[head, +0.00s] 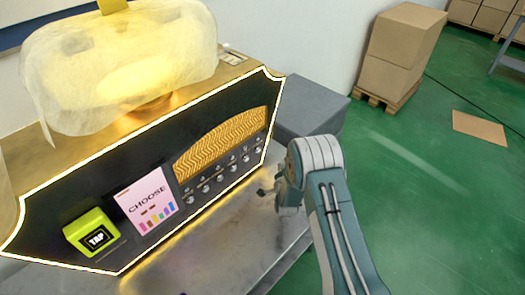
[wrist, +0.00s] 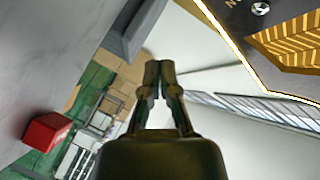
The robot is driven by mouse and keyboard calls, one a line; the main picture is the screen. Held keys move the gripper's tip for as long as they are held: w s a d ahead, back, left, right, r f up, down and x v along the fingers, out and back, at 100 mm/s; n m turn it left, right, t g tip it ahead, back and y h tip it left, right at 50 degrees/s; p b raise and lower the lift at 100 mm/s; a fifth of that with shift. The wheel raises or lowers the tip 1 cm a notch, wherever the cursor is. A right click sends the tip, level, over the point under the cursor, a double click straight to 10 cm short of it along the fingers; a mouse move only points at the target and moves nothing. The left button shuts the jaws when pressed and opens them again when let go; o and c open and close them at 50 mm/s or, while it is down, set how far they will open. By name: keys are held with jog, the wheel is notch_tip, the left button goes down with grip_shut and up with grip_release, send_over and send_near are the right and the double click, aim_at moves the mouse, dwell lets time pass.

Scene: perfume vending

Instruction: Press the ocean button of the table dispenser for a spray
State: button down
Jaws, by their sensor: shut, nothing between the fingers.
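The table dispenser (head: 150,165) is a dark panel with a glowing white-yellow outline, standing on a grey metal table. A row of several small silver buttons (head: 220,177) runs below its gold wavy grille (head: 222,140). The labels are too small to read, so I cannot tell which button is ocean. My gripper (head: 264,191) is shut and empty, in front of the panel's right end and apart from the buttons. In the wrist view, my gripper (wrist: 160,64) points up the picture with fingers together. One silver button (wrist: 261,9) shows at the top right, its label cut off.
A pink "CHOOSE" screen (head: 147,198) and a yellow-green "TAP" reader (head: 92,233) are on the panel's left. A grey block (head: 310,105) stands behind its right end. Stacked cartons (head: 400,50) stand farther back. A red box (wrist: 47,131) shows in the wrist view.

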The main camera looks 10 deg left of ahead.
aim_at(261, 149)
dwell(0.3)
jog(key=shift+w+a, duration=0.9)
jog(key=shift+a, duration=0.25)
jog(key=shift+w+a, duration=0.9)
jog(key=shift+a, duration=0.3)
jog(key=shift+w+a, duration=0.9)
jog(key=shift+a, duration=0.25)
jog(key=shift+w+a+r, duration=0.1)
jog(key=shift+w+a, duration=0.1)
jog(key=shift+a, duration=0.1)
jog(key=shift+w+a, duration=0.3)
jog(key=shift+a, duration=0.05)
jog(key=shift+s+d, duration=0.55)
jog(key=shift+d, duration=0.15)
